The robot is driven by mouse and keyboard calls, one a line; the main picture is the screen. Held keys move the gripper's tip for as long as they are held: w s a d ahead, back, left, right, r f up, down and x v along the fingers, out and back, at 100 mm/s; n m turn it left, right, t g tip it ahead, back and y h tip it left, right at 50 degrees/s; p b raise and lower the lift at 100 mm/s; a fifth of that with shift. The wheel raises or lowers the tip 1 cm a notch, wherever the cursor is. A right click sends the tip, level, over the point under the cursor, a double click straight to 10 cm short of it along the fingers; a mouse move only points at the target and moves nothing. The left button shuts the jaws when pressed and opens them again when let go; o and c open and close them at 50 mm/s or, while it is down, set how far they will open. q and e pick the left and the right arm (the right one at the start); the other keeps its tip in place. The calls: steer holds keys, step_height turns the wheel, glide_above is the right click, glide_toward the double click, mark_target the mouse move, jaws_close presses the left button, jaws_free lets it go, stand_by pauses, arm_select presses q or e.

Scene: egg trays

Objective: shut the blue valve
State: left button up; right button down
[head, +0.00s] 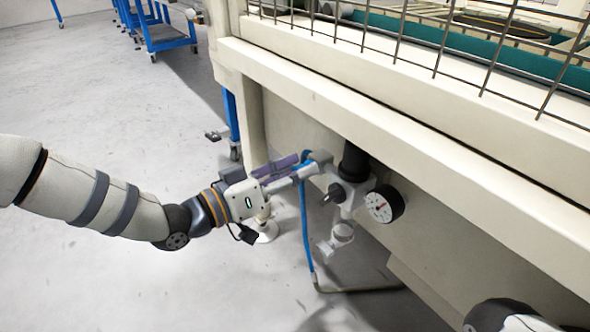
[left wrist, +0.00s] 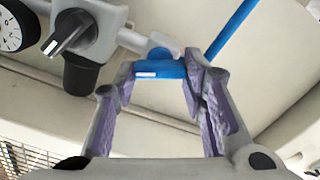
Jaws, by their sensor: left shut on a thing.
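In the head view only a bit of blue shows at the fingertips, mostly hidden by the fingers. My left gripper (head: 308,166) reaches in from the left under the machine's edge and is shut on the blue valve; it also shows in the left wrist view (left wrist: 163,80). My right gripper is not in view.
A round pressure gauge (head: 384,204) and a grey fitting with a black knob (head: 333,193) are close to the right of my left gripper. A blue hose (head: 305,230) hangs down below. The machine's cream frame (head: 400,140) overhangs the fittings. Open floor (head: 120,260) lies left.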

arm_select(q)
steer(key=n, duration=0.6)
steer(key=n+b, duration=0.1)
steer(key=n, duration=0.5)
steer(key=shift+w+f+n, duration=0.1)
steer(key=shift+f+n, duration=0.1)
steer(key=shift+n, duration=0.2)
stand_by(0.4)
steer(key=o, duration=1.2)
steer(key=shift+c, duration=0.2)
steer(key=v, duration=1.2)
